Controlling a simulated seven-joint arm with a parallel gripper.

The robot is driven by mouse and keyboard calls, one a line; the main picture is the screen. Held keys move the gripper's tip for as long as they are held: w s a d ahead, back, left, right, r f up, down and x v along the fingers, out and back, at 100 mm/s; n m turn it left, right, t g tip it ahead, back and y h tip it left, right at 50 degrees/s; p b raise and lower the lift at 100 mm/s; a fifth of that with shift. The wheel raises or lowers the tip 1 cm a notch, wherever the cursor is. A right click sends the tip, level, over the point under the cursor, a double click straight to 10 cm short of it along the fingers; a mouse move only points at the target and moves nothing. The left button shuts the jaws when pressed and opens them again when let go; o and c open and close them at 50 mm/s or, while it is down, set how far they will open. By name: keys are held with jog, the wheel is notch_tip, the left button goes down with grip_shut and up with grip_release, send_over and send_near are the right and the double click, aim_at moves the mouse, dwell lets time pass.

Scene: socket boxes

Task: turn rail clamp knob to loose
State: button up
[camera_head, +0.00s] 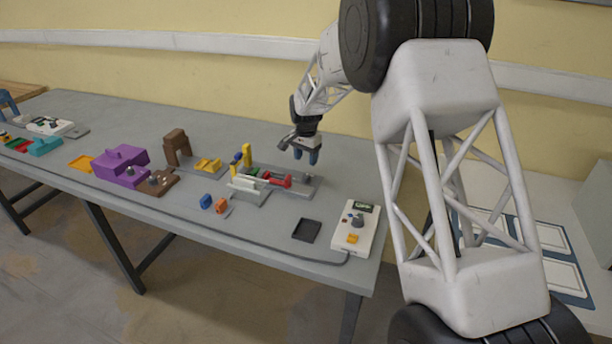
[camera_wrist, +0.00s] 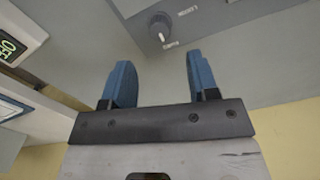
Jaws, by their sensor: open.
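The dark round knob (camera_wrist: 160,27) sits on a grey plate (camera_wrist: 200,30) at the top of the wrist view. A short white mark shows on the knob, on the side nearer my gripper. In the head view the knob shows as a small dark spot (camera_head: 308,180) at the right end of the grey rail base (camera_head: 300,192). My gripper (camera_head: 307,157) hangs above that end with its blue fingers apart. In the wrist view my gripper (camera_wrist: 157,72) is open and empty, and the knob is beyond the fingertips, untouched.
Red, green, yellow and white blocks (camera_head: 250,180) crowd the left part of the rail base. A white box with a display (camera_head: 357,228) and a dark square pad (camera_head: 307,230) lie nearer the table's right end. A purple block (camera_head: 120,165) stands farther left.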

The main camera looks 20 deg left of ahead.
aim_at(306, 176)
jog(key=shift+f, duration=0.15)
jog(key=shift+f, duration=3.75)
jog(key=shift+c, duration=0.3)
jog(key=c, duration=0.9)
jog(key=shift+o, duration=0.2)
